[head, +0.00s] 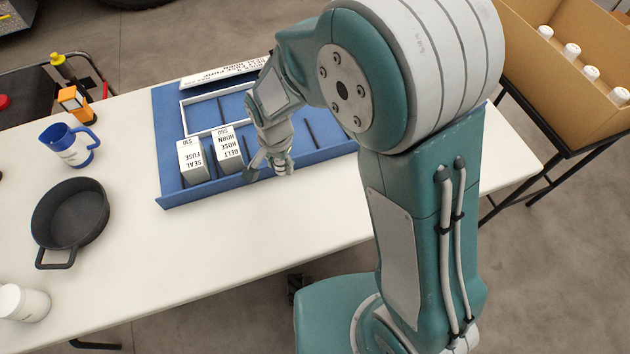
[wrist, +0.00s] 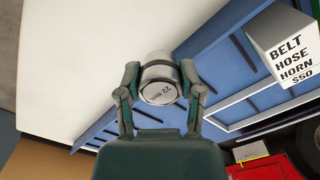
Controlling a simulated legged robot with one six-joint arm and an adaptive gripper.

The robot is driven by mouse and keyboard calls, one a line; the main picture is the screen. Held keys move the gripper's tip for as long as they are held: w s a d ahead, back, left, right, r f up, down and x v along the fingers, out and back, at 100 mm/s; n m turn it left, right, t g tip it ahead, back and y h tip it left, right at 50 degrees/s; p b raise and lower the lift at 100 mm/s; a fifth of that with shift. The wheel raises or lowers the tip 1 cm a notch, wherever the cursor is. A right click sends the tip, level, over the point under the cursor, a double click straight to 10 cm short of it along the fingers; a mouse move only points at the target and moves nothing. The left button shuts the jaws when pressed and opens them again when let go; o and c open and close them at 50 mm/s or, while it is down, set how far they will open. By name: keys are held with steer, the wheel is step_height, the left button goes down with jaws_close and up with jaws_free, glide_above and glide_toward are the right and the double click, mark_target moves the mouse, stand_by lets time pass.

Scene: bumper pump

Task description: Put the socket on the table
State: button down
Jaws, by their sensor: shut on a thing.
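My gripper (wrist: 160,72) is shut on the socket (wrist: 158,92), a short silver-grey cylinder marked "22 mm". In the head view my gripper (head: 270,162) hangs over the front edge of the blue divided tray (head: 180,200); the socket is small and partly hidden by the fingers there. The white table (head: 200,250) lies under the tray, with bare surface in front of it. In the wrist view the table (wrist: 90,60) shows beyond and to the left of the socket. I cannot tell how high the socket is held.
A "SEAL FUSE" box (head: 191,161) and a "BELT HOSE HORN" box (head: 228,150) stand in the tray, left of my gripper. A cardboard bin (head: 560,85) stands at right.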

mark_target(322, 193)
steer(key=d+f, duration=0.4)
steer(key=d, duration=0.1)
steer(key=d+f, duration=0.2)
steer(key=d, duration=0.1)
steer(key=shift+s+d+f, duration=0.25)
steer(key=shift+f, duration=0.05)
steer(key=f, duration=0.1)
steer(key=d+f, duration=0.1)
steer(key=f, duration=0.1)
steer(key=shift+d+f, duration=0.1)
steer(key=shift+f, duration=0.6)
steer(key=shift+c, duration=1.2)
jaws_free()
